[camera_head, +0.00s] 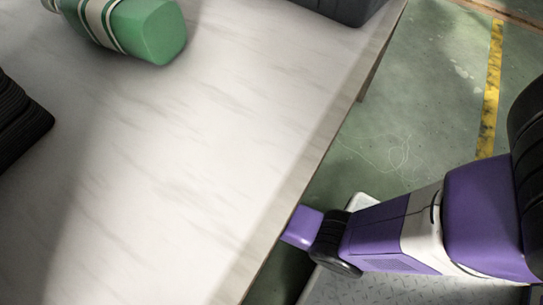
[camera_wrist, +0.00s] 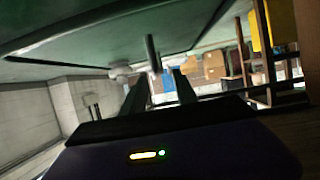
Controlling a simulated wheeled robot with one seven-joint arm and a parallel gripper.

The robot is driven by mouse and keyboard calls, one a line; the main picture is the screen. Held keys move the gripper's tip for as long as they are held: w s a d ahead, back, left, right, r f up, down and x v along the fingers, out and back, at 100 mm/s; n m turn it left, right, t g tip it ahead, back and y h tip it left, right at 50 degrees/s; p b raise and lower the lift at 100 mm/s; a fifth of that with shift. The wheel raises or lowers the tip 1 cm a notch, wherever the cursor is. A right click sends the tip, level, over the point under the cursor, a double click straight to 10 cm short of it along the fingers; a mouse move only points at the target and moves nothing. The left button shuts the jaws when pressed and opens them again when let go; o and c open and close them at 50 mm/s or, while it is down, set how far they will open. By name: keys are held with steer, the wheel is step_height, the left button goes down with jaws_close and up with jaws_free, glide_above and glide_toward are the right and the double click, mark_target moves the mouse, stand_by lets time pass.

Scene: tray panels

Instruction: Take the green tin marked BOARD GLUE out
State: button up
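A green rounded container with cream and dark bands (camera_head: 155,32) lies at the top left of the head view, cut off by the frame edge. No lettering shows on it, so I cannot tell whether it is the BOARD GLUE tin. My gripper (camera_wrist: 159,72) shows in the wrist view with its two dark fingers apart and nothing clearly held between them. In the head view my purple arm is low at the right, beside the table edge, and my gripper's fingers are not seen there. The green container is not recognisable in the wrist view.
The pale marbled table top (camera_head: 190,150) is mostly bare. A black ribbed object (camera_head: 18,122) is at its left, and a dark grey object (camera_head: 345,8) at its far edge. Green floor with a yellow line (camera_head: 492,80) lies right. A dark green surface (camera_wrist: 90,35) fills the wrist view's top.

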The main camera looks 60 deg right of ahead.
steer(key=b+x, duration=0.1)
steer(key=x, duration=0.1)
steer(key=b+x, duration=0.1)
steer(key=x, duration=0.1)
steer(key=shift+s+f, duration=0.1)
steer(key=shift+f, duration=0.35)
steer(key=shift+d+b, duration=0.3)
steer(key=shift+b, duration=0.05)
jaws_close()
stand_by(0.6)
steer(key=shift+r, duration=0.15)
